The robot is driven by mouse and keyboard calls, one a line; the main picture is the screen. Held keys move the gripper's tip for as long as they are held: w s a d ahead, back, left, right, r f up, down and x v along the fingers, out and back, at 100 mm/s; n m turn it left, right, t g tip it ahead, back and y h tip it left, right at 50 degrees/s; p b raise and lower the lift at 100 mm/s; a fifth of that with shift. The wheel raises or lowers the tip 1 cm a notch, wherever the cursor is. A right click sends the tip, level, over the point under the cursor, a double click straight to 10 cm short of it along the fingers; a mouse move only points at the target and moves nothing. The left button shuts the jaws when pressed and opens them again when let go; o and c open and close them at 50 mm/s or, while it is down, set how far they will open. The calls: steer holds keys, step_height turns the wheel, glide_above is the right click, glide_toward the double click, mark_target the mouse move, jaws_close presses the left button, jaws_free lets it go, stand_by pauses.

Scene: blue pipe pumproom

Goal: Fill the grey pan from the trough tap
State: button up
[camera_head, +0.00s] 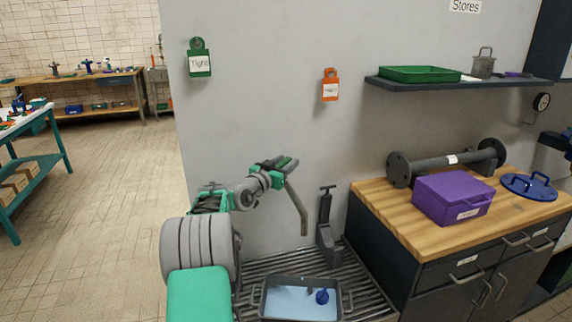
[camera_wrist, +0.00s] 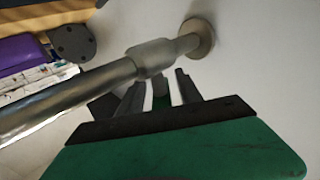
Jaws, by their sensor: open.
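A grey rectangular pan (camera_head: 264,300) with side handles stands on the slatted trough (camera_head: 372,300). Its inside looks pale blue, like water, and a dark blue object (camera_head: 322,297) is in it. The tap's metal spout (camera_head: 297,208) angles down above the trough, its end above the pan; no stream shows. My gripper (camera_head: 278,163) is at the top of the spout, near the wall. In the wrist view my open gripper (camera_wrist: 160,90) has its fingers just beside the tap pipe (camera_wrist: 150,58), which crosses in front and meets a round wall flange (camera_wrist: 199,38). Contact cannot be told.
A dark upright fitting with a T-handle (camera_head: 327,225) stands right of the spout. A wooden-topped cabinet (camera_head: 400,215) to the right holds a purple box (camera_head: 452,197), a flanged pipe (camera_head: 445,163) and a blue lid (camera_head: 530,187). A shelf above holds a grey pot (camera_head: 484,66) and green tray (camera_head: 420,74).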

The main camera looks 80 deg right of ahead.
steer(key=b+v, duration=0.1)
steer(key=v, duration=0.6)
steer(key=shift+a, duration=0.35)
steer(key=shift+r, duration=0.1)
